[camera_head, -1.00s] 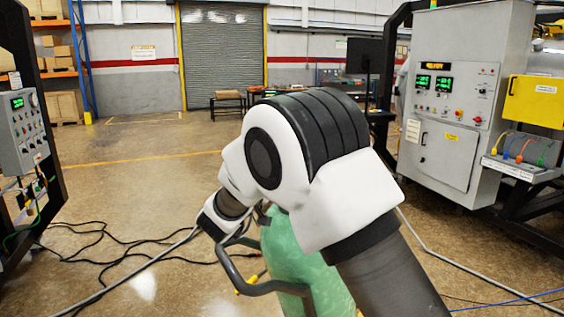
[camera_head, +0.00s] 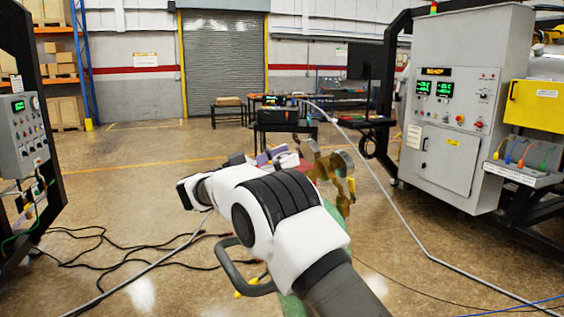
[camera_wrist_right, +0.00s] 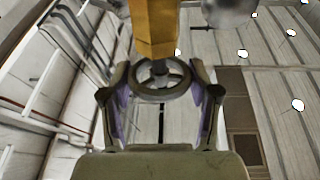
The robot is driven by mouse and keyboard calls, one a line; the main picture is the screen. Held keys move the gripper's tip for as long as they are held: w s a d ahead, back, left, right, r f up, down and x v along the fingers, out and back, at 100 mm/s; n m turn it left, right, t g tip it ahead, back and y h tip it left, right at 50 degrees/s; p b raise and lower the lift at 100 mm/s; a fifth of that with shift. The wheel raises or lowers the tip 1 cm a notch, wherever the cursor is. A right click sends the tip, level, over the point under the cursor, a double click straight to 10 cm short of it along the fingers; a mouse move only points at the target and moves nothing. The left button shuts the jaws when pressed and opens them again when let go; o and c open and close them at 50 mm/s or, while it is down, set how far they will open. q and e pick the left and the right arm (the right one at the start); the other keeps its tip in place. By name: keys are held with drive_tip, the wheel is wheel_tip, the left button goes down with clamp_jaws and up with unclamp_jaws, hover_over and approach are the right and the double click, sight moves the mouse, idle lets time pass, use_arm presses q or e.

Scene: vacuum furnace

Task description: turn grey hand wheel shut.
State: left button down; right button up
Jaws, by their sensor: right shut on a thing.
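The grey hand wheel (camera_wrist_right: 160,80) is a spoked ring below a brass-coloured valve body in the right wrist view. My right gripper (camera_wrist_right: 160,95) has one finger on each side of the wheel and is shut on it. In the head view the gripper (camera_head: 278,157) shows only partly behind my white wrist, with purplish pads beside the brass fitting (camera_head: 333,168). The wheel is not clear there. The green cylinder (camera_head: 333,215) is mostly hidden behind my right arm. My left gripper is not in view.
A dark trolley handle (camera_head: 232,263) sticks out left of the cylinder. Cables (camera_head: 110,240) lie on the floor at left. A grey control cabinet (camera_head: 465,100) stands at right, a smaller control panel (camera_head: 22,130) at left. A dark box (camera_head: 280,120) stands behind the brass fitting.

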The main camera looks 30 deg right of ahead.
sight(286, 155)
drive_tip(key=shift+f, duration=0.1)
idle(0.3)
drive_tip(key=o, duration=1.2)
drive_tip(key=shift+d, duration=0.1)
drive_tip(key=shift+s+d, duration=0.1)
drive_tip(key=shift+d, duration=0.1)
drive_tip(key=shift+a, duration=0.1)
drive_tip(key=shift+r, duration=0.4)
wheel_tip(286, 155, up, 8)
drive_tip(key=shift+r, duration=0.6)
